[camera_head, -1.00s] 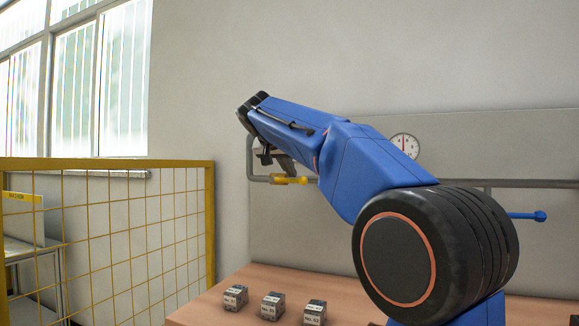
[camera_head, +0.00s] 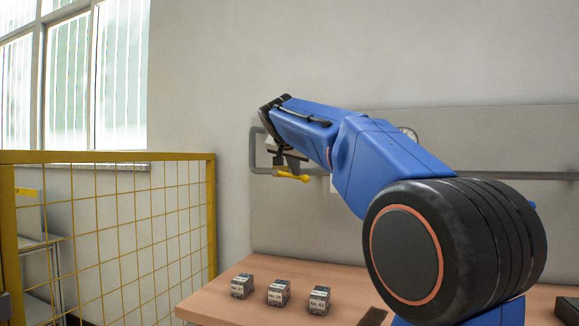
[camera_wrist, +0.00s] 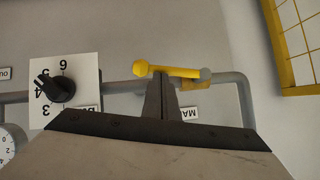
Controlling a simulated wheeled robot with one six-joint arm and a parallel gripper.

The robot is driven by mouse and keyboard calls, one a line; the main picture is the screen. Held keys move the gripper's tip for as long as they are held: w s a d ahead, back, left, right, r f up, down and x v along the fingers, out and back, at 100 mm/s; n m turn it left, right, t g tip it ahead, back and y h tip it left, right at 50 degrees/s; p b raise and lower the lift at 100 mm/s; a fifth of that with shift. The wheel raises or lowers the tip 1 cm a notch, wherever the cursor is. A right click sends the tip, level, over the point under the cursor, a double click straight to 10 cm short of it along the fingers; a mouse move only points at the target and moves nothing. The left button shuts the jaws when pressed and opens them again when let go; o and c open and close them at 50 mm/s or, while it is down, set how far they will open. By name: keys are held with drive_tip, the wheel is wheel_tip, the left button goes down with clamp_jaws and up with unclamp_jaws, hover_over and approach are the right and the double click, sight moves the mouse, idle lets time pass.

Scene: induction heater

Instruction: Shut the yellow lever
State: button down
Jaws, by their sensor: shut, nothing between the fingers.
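The yellow lever (camera_head: 291,175) sits on the grey pipe at the left of the wall panel, its knob end to the right and slightly lower. In the wrist view the yellow lever (camera_wrist: 168,71) lies nearly along the pipe, with its round knob at the left. My gripper (camera_head: 286,166) is just above the lever in the head view. In the wrist view my gripper (camera_wrist: 158,78) is shut and empty, its tips right at the lever's edge near the middle. I cannot tell whether they touch. My arm hides part of the pipe.
The grey pipe (camera_head: 460,175) runs along the wall panel. The wrist view shows a black dial (camera_wrist: 58,88) on a white plate and a gauge (camera_wrist: 10,143). Several small labelled blocks (camera_head: 278,293) stand on the table (camera_head: 225,307). A yellow mesh fence (camera_head: 212,210) is at left.

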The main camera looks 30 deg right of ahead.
drive_tip(key=w+a+f+m+t+y, duration=0.2)
drive_tip(key=w+a+f+m+t, duration=0.1)
drive_tip(key=f+m+t, duration=0.6)
drive_tip(key=shift+w+f+m, duration=0.25)
drive_tip(key=shift+w+m, duration=0.15)
drive_tip(key=shift+m, duration=0.2)
idle(0.3)
idle(0.4)
drive_tip(key=shift+s+d, duration=0.1)
